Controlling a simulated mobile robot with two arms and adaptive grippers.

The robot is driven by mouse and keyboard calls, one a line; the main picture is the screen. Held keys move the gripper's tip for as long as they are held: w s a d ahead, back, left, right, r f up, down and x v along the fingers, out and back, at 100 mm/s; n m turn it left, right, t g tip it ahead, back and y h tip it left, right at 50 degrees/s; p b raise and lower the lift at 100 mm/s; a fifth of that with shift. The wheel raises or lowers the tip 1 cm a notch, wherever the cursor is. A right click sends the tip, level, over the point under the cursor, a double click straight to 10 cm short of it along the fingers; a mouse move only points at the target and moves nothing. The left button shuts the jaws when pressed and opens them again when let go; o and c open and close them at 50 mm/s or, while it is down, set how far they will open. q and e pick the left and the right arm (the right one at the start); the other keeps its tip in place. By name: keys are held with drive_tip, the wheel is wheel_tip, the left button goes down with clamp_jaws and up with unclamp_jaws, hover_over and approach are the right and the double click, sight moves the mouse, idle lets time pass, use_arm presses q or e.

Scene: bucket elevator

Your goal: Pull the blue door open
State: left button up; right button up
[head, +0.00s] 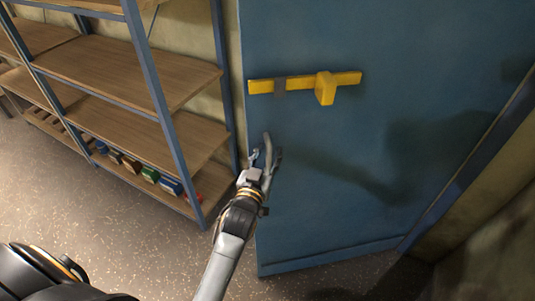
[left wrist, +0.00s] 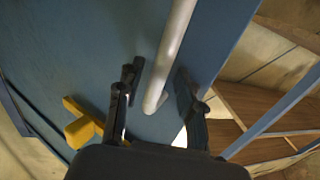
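The blue door (head: 390,60) fills the right of the head view and appears to stand ajar, its free left edge out in front of the shelf. A yellow latch bar (head: 343,79) with a yellow block crosses it; it also shows in the left wrist view (left wrist: 80,130). My left gripper (head: 266,153) is at the door's left edge, below the latch. In the left wrist view its fingers (left wrist: 160,78) are apart, one on each side of a grey bar handle (left wrist: 173,45) on the door. Contact with the handle cannot be told. My right gripper is not in view.
A shelf unit (head: 130,73) with blue posts and wooden boards stands left of the door, with small coloured boxes (head: 150,174) on its lowest board. A blue frame (head: 470,165) and wall lie at the right. The speckled floor (head: 110,230) in front is clear.

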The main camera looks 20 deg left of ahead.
use_arm(q)
drive_tip(key=shift+s+d+f, duration=0.1)
drive_tip(key=shift+s, duration=0.2)
drive_tip(key=s, duration=0.7)
drive_tip(key=shift+d, duration=0.2)
